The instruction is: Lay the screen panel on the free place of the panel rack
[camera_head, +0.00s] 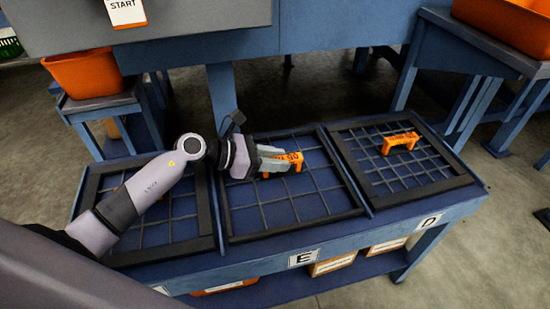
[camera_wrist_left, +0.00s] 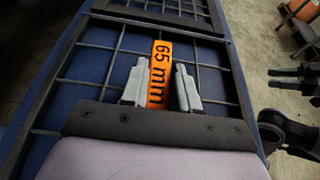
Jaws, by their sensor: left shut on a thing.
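A screen panel (camera_head: 262,217), a dark frame with a wire grid, lies flat over the middle place of the blue rack (camera_head: 340,232), above label E. I cannot tell whether it rests fully down. Its orange handle (camera_head: 296,160) reads "65 mm" in the left wrist view (camera_wrist_left: 160,72). My left gripper (camera_head: 279,163) is shut on this handle, with one finger on each side (camera_wrist_left: 160,85). Another panel (camera_head: 361,179) with an orange handle (camera_head: 400,142) lies at the right, above label D. A grid panel (camera_head: 203,206) lies at the left, partly hidden by my arm.
An orange bin (camera_head: 84,75) stands on a stand at back left, another (camera_head: 510,22) at top right. Boxes (camera_head: 333,264) sit on the shelf below the rack. A grey machine (camera_head: 200,22) overhangs behind. Dark parts at the wrist view's right edge are unclear.

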